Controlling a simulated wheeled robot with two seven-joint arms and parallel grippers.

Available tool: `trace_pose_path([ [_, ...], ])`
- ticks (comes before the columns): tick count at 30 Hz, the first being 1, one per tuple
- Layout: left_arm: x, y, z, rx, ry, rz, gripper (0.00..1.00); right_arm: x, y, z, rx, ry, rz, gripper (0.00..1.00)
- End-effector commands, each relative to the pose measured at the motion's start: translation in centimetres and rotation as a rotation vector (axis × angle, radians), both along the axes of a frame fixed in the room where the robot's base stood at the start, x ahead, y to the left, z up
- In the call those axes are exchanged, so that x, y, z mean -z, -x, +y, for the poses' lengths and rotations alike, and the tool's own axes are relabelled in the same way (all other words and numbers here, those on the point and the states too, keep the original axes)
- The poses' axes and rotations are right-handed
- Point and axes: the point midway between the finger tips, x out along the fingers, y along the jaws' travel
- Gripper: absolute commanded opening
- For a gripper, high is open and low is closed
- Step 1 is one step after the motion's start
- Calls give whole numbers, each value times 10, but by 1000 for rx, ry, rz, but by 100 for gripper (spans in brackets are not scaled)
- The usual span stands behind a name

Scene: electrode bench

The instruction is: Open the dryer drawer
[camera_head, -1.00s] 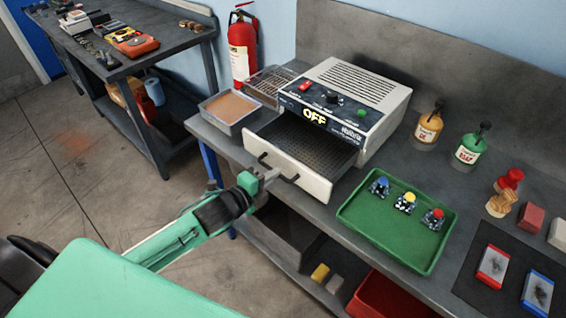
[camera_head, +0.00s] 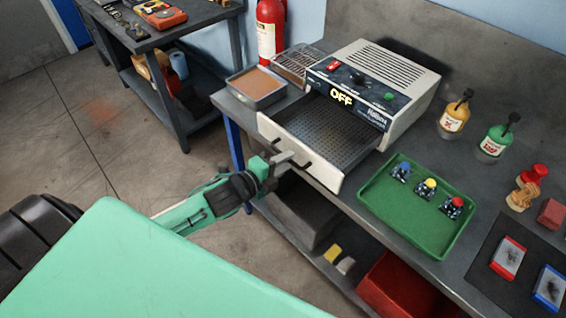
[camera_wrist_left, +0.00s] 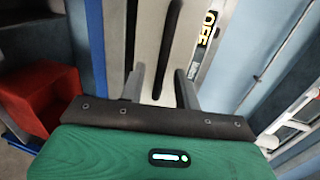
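The dryer (camera_head: 400,95) is a pale box with a dark front panel reading OFF. Its drawer (camera_head: 330,128) is pulled well out and shows an empty perforated tray. The black drawer handle (camera_head: 306,166) is on the pale drawer front. My left gripper (camera_head: 284,160) is at this handle. In the left wrist view, the fingers of my left gripper (camera_wrist_left: 160,82) stand apart, with the dark handle bar (camera_wrist_left: 170,35) running between them and gaps beside it. My right gripper is not in view.
A green tray (camera_head: 405,228) with small blue, yellow and red-topped parts sits right of the drawer. A pan (camera_head: 256,101) and a wire rack (camera_head: 297,75) stand left of the dryer. Bottles stand at the right. A red bin (camera_head: 400,290) is below. Open floor lies left.

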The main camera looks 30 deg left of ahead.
Motion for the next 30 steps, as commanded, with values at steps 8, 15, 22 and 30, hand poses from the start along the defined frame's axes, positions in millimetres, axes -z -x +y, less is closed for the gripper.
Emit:
trace_pose_path([
  [8,-1,6,2,0,0,0,33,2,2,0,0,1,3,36],
  [15,-5,34,12,1,0,2,33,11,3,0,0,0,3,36],
  [22,-11,63,23,0,-1,3,33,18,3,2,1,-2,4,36],
  [30,-18,93,33,0,0,2,33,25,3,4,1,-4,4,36],
])
